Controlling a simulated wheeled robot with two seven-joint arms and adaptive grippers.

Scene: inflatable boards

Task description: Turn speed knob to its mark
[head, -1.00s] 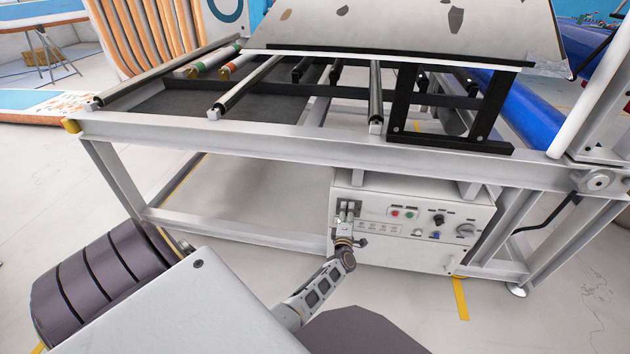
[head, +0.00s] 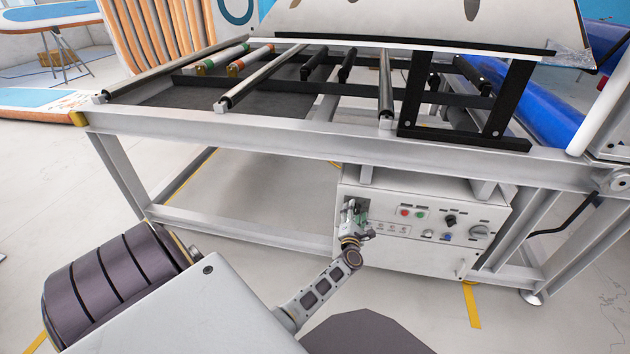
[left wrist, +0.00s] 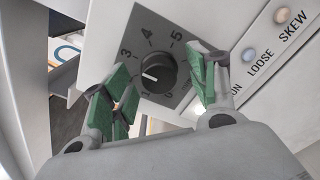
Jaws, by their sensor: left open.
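A round black knob (left wrist: 160,72) with a white pointer line sits on a grey numbered dial plate (left wrist: 180,48) in the left wrist view. The pointer points left, below the 3, toward a part of the scale that a finger hides. No separate target mark is clear. My left gripper (left wrist: 160,80) is open, its green-padded fingers on either side of the knob; whether they touch it I cannot tell. In the head view, my left gripper (head: 355,206) is at the left end of the white control box (head: 400,262) and hides most of the dial there. My right gripper is not in view.
Beside the dial are lamps labelled LOOSE (left wrist: 249,54) and SKEW (left wrist: 281,15). The box also carries a red button (head: 404,212), a green button (head: 420,216) and other knobs. A grey frame beam (head: 290,138) with rollers runs above the box.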

